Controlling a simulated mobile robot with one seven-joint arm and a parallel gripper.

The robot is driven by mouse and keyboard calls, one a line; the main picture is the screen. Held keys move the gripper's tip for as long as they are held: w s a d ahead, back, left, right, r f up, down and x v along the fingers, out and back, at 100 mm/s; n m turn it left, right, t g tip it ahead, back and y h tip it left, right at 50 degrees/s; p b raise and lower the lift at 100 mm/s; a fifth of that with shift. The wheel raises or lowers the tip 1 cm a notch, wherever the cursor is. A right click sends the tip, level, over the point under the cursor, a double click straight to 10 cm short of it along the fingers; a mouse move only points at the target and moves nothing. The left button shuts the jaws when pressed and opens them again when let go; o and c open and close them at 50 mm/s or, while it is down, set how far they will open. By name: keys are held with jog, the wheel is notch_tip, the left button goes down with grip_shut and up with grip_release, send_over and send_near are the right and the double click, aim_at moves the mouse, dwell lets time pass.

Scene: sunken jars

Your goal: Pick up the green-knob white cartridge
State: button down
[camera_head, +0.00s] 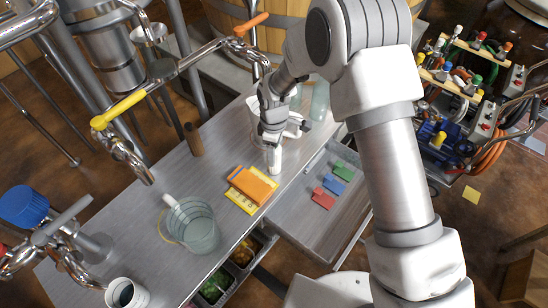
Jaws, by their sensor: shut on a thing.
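My gripper (272,140) is over the right part of the grey metal bench. It is shut on a white, cylinder-like piece (274,160) that hangs below the fingers near the bench edge. No green knob shows on this piece, so I cannot tell whether it is the green-knob white cartridge. A clear glass jar (254,112) stands behind the gripper, partly hidden by my arm. Another clear jar (203,235) stands at the front of the bench, with a white-ended rod (170,201) leaning out of it.
An orange block (253,187) lies on a yellow card beside the gripper. An open drawer (290,205) holds red, blue and green pieces. Pipes with a yellow-handled valve (125,105) rise at the left. Racks of colour-knobbed parts (465,60) stand at the far right.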

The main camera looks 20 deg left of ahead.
jog(key=shift+r, duration=0.55)
notch_tip(320, 180, up, 3)
jog(key=shift+f, duration=0.1)
jog(key=w+d+r+p, duration=0.1)
jog(key=d+r+p, duration=0.3)
jog(key=d+r, duration=0.7)
jog(key=shift+w+d+r, duration=0.15)
jog(key=shift+d+r, duration=0.15)
jog(key=shift+r, duration=0.3)
jog(key=shift+f, duration=0.1)
